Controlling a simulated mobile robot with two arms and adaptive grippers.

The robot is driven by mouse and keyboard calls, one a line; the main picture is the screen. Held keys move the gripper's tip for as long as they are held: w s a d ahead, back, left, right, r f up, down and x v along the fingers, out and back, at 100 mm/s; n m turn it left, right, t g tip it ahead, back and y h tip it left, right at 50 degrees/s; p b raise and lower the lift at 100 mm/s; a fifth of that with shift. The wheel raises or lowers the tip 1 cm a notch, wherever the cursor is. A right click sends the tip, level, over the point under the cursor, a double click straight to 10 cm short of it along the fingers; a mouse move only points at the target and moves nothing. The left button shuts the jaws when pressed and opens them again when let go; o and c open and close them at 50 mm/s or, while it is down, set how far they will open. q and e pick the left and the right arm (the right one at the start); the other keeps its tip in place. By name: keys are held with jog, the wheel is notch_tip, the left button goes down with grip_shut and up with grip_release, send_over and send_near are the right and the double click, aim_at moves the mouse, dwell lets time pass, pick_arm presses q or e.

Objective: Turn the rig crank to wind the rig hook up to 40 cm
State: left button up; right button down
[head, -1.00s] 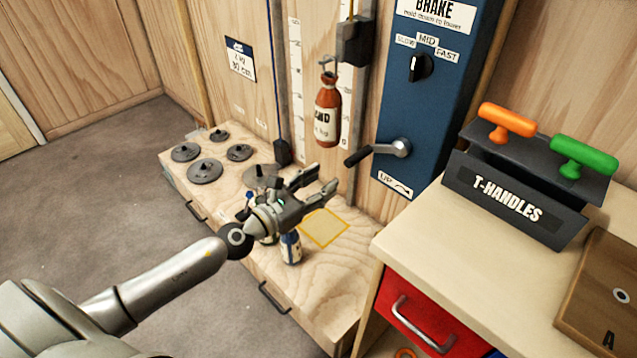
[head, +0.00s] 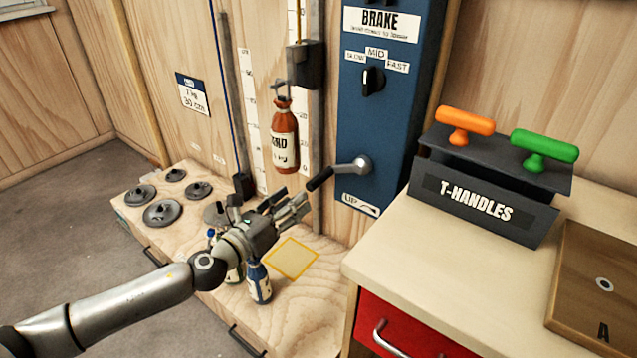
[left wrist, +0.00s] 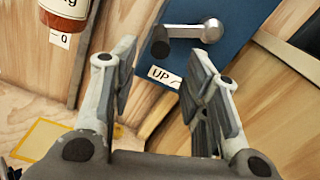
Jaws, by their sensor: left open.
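The rig crank (head: 340,172) is a silver lever with a black grip, on the front of a blue rig box (head: 378,130) above an "UP" label. Its grip points left. My left gripper (head: 295,203) is open and empty, a little left of and below the crank grip. In the left wrist view the crank (left wrist: 190,32) shows beyond and between the open fingers (left wrist: 160,85), not touched. A red-brown bottle-shaped bag (head: 284,140) hangs from the rig hook (head: 281,86) beside the scale strip. My right gripper is in neither view.
A wooden bench holds several grey discs (head: 163,213), a blue bottle (head: 259,282) and a yellow-outlined square (head: 291,258). A cabinet at right carries the T-handles holder (head: 480,207) and a wooden board (head: 597,285). A brake knob (head: 373,81) sits above the crank.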

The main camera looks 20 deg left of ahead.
aim_at(319, 179)
pick_arm(q)
jog(key=x, duration=1)
jog(key=shift+w+d, duration=0.1)
jog(key=shift+w, duration=0.25)
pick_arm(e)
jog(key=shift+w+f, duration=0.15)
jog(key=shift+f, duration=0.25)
pick_arm(q)
jog(key=shift+c, duration=1)
grip_shut()
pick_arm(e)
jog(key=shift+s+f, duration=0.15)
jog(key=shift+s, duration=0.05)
